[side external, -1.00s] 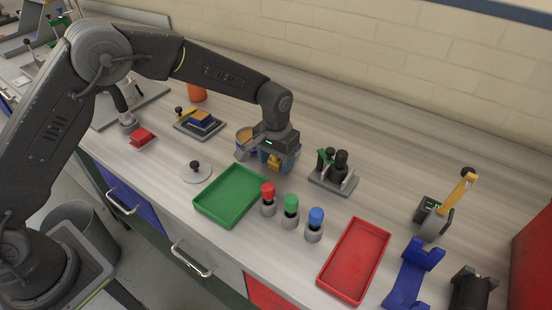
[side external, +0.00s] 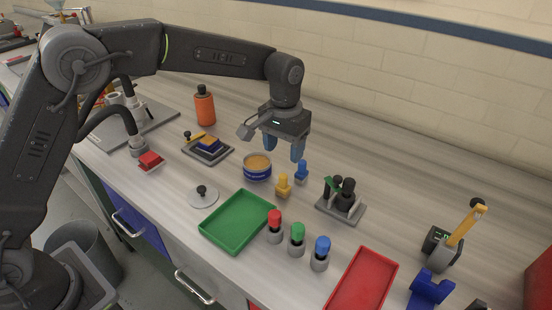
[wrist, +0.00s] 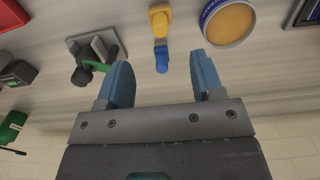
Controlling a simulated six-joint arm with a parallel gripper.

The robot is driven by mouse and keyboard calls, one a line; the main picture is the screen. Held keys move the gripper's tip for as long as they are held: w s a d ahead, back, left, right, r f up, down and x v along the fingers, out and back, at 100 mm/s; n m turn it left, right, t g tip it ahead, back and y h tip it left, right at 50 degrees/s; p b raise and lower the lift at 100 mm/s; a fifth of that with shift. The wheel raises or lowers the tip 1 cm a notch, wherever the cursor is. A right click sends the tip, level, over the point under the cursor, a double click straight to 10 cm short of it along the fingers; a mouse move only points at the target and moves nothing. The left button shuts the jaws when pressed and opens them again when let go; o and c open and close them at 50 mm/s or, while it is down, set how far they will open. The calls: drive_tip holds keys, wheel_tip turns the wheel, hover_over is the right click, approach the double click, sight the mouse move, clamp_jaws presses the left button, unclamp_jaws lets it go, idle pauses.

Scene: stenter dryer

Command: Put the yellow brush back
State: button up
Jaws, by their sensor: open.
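The yellow brush (side external: 284,186) stands on the worktop, seemingly upright, between the round tin (side external: 257,169) and the rack (side external: 345,214). A similar blue brush (side external: 301,172) stands close behind it. My gripper (side external: 285,150) is open and empty, above and behind the two brushes. In the wrist view, the yellow brush (wrist: 159,20) is at the top, beyond the fingertips of my gripper (wrist: 160,62). The blue brush (wrist: 161,55) shows between the fingertips there. The rack holds a green thing and black things.
A green tray (side external: 237,246) lies in front, with red, green and blue capped pieces (side external: 297,238) beside it. A red tray (side external: 362,284) is further right. An orange bottle (side external: 204,106) stands at the back left. The worktop behind the rack is clear.

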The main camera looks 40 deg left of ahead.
drive_tip(key=s+a+r+t, duration=0.3)
drive_tip(key=s+a+r, duration=0.5)
drive_tip(key=s+r, duration=0.45)
drive_tip(key=s+a+f+t, duration=0.1)
drive_tip(key=s+a, duration=0.1)
drive_tip(key=s, duration=0.6)
drive_tip(key=s+a+f+t, duration=0.1)
drive_tip(key=s+a+f, duration=0.1)
drive_tip(key=s, duration=0.6)
drive_tip(key=shift+s+a+f+t, duration=0.15)
drive_tip(key=shift+s+a+t, duration=0.15)
drive_tip(key=shift+s+a, duration=0.05)
